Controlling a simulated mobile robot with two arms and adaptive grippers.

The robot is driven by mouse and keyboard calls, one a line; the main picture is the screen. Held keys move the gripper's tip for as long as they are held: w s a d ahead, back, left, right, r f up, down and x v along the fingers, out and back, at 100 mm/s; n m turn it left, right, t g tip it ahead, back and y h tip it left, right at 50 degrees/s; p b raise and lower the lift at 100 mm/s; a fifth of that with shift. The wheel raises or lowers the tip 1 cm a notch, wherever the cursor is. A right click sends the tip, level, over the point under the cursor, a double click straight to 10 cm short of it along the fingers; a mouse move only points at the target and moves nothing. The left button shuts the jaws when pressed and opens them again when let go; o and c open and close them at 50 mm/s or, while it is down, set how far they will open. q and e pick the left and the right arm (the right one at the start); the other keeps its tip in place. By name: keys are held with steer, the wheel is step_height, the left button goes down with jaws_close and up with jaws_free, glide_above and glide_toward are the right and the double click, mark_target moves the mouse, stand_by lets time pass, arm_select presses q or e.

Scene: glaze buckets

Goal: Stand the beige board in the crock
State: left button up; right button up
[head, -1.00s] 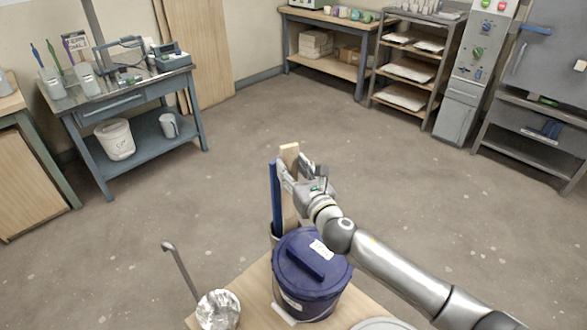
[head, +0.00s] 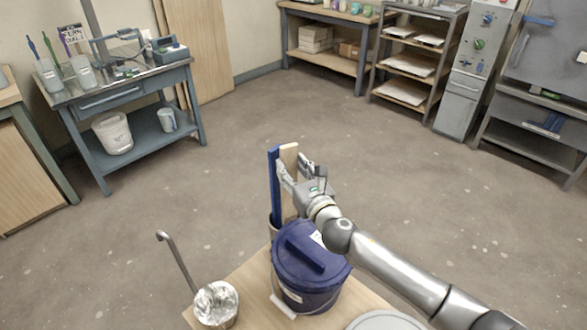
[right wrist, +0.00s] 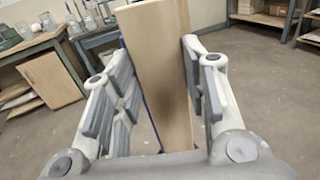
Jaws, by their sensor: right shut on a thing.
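The beige board (head: 289,155) is upright in the head view, between the fingers of my right gripper (head: 294,172). The right wrist view shows the board (right wrist: 160,70) between the two finger pads, and the gripper (right wrist: 160,90) is shut on it. A blue board (head: 274,190) stands upright just left of the beige board. The crock (head: 270,226) shows only as a sliver behind the blue bucket, below the two boards. The beige board's lower end is hidden, so I cannot tell whether it is inside the crock. My left gripper is out of view.
The lidded blue bucket (head: 309,262) stands on the wooden table (head: 246,290) in front of the crock. A metal pot with a ladle-like handle (head: 216,303) is at the left, and a grey round lid (head: 380,321) is at the front right. Open floor lies beyond the table.

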steer(key=shift+f, duration=0.3)
steer(key=o, duration=1.4)
steer(key=shift+c, duration=0.3)
